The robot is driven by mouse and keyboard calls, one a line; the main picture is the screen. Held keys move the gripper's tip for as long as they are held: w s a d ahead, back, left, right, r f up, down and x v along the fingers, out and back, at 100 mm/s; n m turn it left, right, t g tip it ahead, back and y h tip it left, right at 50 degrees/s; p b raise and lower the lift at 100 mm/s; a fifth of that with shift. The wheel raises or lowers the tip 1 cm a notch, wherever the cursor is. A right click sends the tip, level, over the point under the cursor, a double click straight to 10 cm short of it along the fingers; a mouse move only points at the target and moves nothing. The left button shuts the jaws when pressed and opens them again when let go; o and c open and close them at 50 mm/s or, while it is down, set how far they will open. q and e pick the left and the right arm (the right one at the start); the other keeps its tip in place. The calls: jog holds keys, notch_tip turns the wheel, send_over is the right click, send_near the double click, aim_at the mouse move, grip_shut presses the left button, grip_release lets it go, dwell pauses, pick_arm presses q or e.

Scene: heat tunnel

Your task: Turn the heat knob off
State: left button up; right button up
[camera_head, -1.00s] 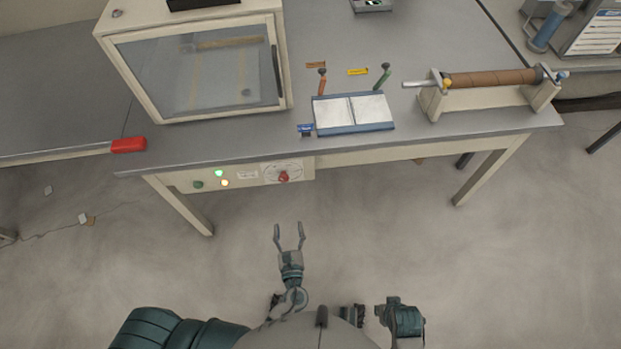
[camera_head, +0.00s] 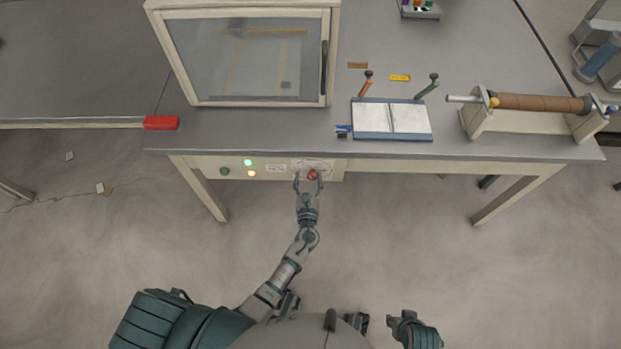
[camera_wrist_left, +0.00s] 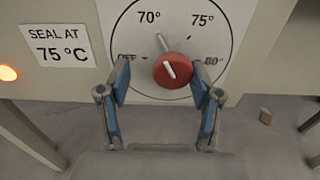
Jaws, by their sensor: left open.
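The red heat knob (camera_head: 312,175) sits on the cream control panel under the front edge of the bench. In the left wrist view the knob (camera_wrist_left: 172,70) has a white pointer line tilted toward the upper left, on a white dial (camera_wrist_left: 140,30) marked OFF, 70°, 75° and 80°. My left gripper (camera_head: 309,178) is open, with one finger on each side of the knob. In the left wrist view its blue-padded fingertips (camera_wrist_left: 160,80) stand apart from the knob's sides. My right gripper cannot be made out; only part of my right arm shows at the bottom.
A "SEAL AT 75 °C" label (camera_wrist_left: 58,45) and several lights, such as a green one (camera_head: 248,162), are left of the dial. Bench legs flank the panel.

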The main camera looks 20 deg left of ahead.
pick_arm(q)
jog(key=shift+w+a, duration=0.15)
jog(key=shift+a, duration=0.1)
jog(key=shift+d, duration=0.1)
jog(key=d, duration=0.2)
jog(key=shift+d+r, duration=0.25)
jog(key=shift+d, duration=0.15)
jog(key=c, duration=0.9)
jog(key=shift+a, duration=0.1)
jog(key=shift+c, duration=1.1)
jog(key=shift+a, duration=0.65)
jog(key=shift+a+f, duration=0.1)
jog(key=shift+a, duration=0.05)
jog(key=shift+d, duration=0.55)
jog(key=shift+a, duration=0.4)
pick_arm(e)
jog(key=shift+w+d, duration=0.1)
jog(key=shift+w, duration=0.05)
